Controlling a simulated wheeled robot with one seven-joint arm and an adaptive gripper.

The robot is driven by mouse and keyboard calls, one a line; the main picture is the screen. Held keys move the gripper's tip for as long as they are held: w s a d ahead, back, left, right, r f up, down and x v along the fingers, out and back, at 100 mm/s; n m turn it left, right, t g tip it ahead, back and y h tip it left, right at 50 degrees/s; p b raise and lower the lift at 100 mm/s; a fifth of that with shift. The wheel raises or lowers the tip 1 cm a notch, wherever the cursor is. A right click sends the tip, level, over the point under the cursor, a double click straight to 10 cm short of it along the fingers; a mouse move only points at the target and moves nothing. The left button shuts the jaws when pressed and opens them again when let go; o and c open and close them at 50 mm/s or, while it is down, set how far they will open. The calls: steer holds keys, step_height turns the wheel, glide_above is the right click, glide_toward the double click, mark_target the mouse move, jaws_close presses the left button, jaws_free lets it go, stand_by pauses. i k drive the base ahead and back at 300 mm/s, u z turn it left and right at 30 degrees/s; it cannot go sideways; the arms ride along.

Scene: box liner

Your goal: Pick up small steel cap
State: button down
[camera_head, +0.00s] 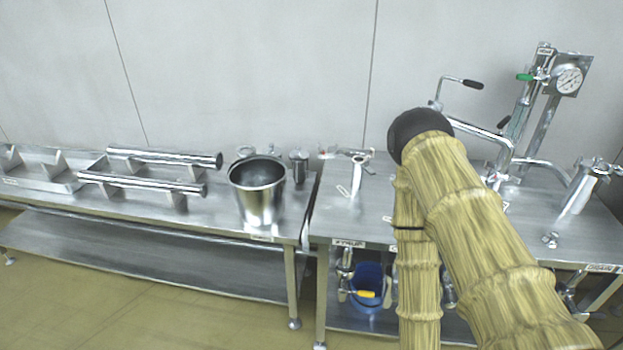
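A small shiny steel piece (550,240), which may be the small steel cap, lies on the right steel table (470,232) near its front edge; it is too small to tell its shape for sure. A short steel cylinder (299,166) stands behind the steel bucket (257,192) on the left table, and I cannot tell whether it is a cap. My arm, in a yellowish sleeve with a dark rounded joint, rises in front of the right table and hides part of it. My gripper is not visible.
Steel tubes (165,157) rest on brackets on the left table (222,218). The right table carries bent pipes, a pressure gauge (569,80) and a steel fitting (583,185). A blue bucket (369,287) sits below. A narrow gap separates the tables.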

mark_target(550, 243)
steer(key=z, duration=0.45)
steer(key=i, duration=0.8)
steer(key=z, duration=1.65)
steer(key=k, duration=0.5)
steer(key=u, duration=0.85)
steer(key=i, duration=0.7)
steer(key=z, duration=0.5)
